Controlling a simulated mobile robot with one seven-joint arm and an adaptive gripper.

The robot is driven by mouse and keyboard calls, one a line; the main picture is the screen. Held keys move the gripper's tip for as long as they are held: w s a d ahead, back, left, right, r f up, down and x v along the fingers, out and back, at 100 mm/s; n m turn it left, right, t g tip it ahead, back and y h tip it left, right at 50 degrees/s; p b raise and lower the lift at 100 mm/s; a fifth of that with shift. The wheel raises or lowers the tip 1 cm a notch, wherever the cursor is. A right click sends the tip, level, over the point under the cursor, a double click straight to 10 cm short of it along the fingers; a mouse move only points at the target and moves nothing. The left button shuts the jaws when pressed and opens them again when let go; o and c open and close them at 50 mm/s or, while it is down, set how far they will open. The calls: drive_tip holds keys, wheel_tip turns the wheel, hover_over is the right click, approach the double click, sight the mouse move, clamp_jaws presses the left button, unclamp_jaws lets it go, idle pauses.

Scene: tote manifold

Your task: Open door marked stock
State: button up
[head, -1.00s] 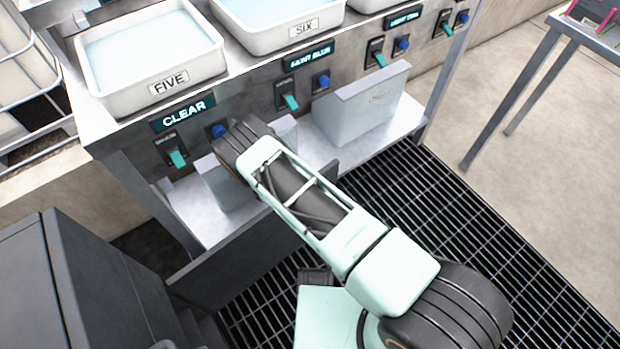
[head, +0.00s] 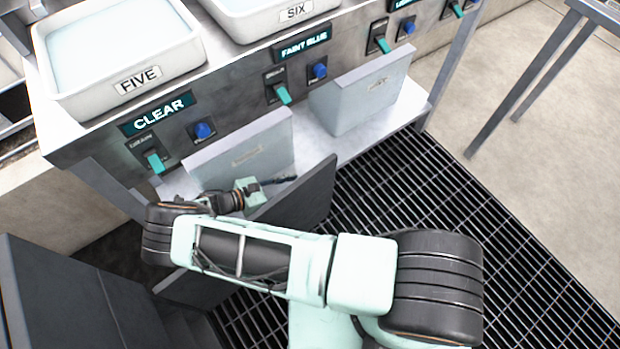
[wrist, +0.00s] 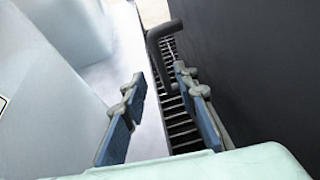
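A dark grey panel (head: 305,200) stands upright along the front of the low shelf in the head view, partly behind my arm. In the wrist view a dark panel (wrist: 265,70) fills the right side, with a dark bent bar handle (wrist: 163,52) by its left edge. No "stock" mark is readable on any panel. My gripper (wrist: 160,105) has its two blue-padded fingers apart, with nothing seen clamped. The handle shows ahead of and between them; contact cannot be told. In the head view my gripper (head: 278,181) is small, between the panel and a pale bin.
Pale bins (head: 245,155) and (head: 365,92) stand on the shelf (head: 400,120). Above are tubs FIVE (head: 125,65) and SIX, with switches below. A dark cabinet (head: 60,300) stands at lower left. Floor grating (head: 450,210) lies clear at right.

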drive_tip(key=b+x, duration=0.1)
drive_tip(key=x, duration=0.6)
drive_tip(key=shift+d+f, duration=0.1)
clamp_jaws()
